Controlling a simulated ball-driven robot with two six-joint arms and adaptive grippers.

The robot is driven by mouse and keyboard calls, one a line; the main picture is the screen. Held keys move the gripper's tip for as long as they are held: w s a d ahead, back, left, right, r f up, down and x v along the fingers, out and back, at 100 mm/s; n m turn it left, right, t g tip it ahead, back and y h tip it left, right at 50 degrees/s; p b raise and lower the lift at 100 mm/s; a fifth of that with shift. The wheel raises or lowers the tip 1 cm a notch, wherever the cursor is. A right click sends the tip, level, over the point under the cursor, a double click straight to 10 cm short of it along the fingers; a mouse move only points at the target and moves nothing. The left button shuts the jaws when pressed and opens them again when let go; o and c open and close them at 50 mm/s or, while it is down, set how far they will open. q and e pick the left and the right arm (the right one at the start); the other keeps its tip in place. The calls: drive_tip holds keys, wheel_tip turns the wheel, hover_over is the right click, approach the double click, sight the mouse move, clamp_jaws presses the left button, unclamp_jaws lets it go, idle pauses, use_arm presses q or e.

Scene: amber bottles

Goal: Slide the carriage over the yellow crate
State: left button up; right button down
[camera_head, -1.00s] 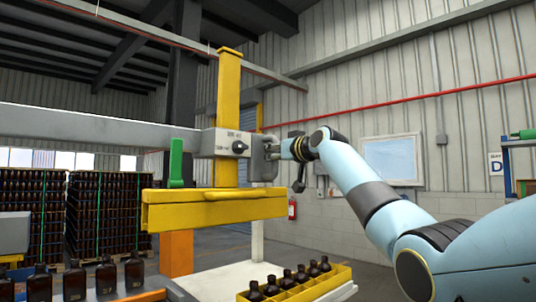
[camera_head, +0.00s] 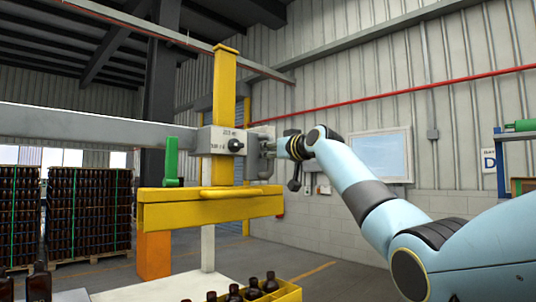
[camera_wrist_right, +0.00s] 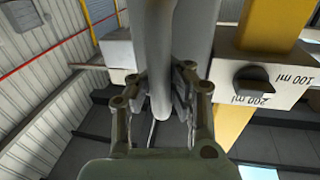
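The carriage is a grey box (camera_head: 222,141) with a black knob, on a long grey rail with a yellow post through it. A wide yellow head (camera_head: 215,212) hangs below it. My right gripper (camera_head: 287,148) is at the grey handle on the carriage's right side. In the right wrist view its fingers (camera_wrist_right: 163,88) lie on both sides of the grey handle bar (camera_wrist_right: 160,45) and appear closed on it. The yellow crate (camera_head: 288,295) with dark bottles is at the bottom edge, partly cut off, lower and right of the head. My left gripper is out of view.
A green lever (camera_head: 171,163) stands left of the carriage. A pale table (camera_head: 150,288) is below, and a dark bottle (camera_head: 39,280) stands at lower left. Stacked bottle pallets (camera_head: 90,212) are behind. The rail (camera_head: 80,123) runs left.

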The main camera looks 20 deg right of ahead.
drive_tip(key=shift+d+f, duration=0.4)
drive_tip(key=shift+f, duration=0.05)
drive_tip(key=c, duration=1.9)
unclamp_jaws()
drive_tip(key=shift+c, duration=0.2)
drive_tip(key=o, duration=0.4)
drive_tip(key=shift+s+d+r, duration=0.2)
drive_tip(key=shift+s+d, duration=0.05)
drive_tip(key=o, duration=0.3)
drive_tip(key=shift+d+r, duration=0.1)
drive_tip(key=shift+o, duration=0.2)
drive_tip(key=shift+a+r, duration=0.1)
drive_tip(key=shift+a, duration=0.15)
drive_tip(key=s+d, duration=0.2)
drive_tip(key=s, duration=0.9)
drive_tip(key=shift+s, duration=0.4)
